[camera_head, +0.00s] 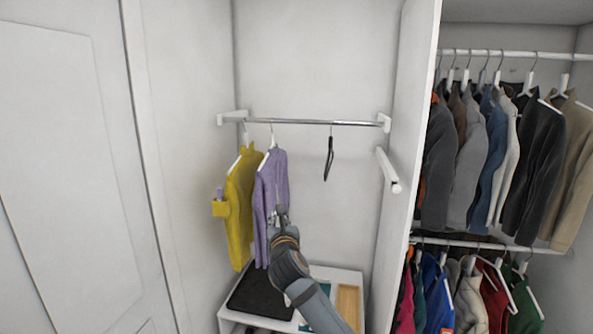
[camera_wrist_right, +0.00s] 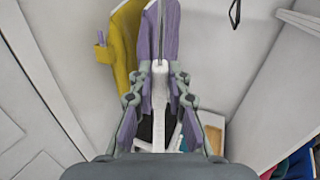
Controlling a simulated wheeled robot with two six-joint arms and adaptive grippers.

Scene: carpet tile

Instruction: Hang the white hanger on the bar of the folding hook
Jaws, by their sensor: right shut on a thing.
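A white hanger (camera_wrist_right: 160,108) is between the fingers of my right gripper (camera_wrist_right: 159,85), which is shut on it; its shoulders spread below, partly hidden by the gripper. In the head view my right gripper (camera_head: 281,215) is in front of the lower part of the purple sweater, and the hanger is hard to make out there. The folding hook (camera_head: 388,169) is a white bar sticking out from the right panel, below the rail's right end and bare. It also shows in the wrist view (camera_wrist_right: 298,22) at the upper right. My left gripper is not in view.
A metal rail (camera_head: 310,122) carries a yellow sweater (camera_head: 239,205), a purple sweater (camera_head: 268,180) and a dark empty hanger (camera_head: 328,158). A white shelf unit (camera_head: 345,272) stands below. The right panel divides off a compartment full of jackets. Space left of the folding hook is clear.

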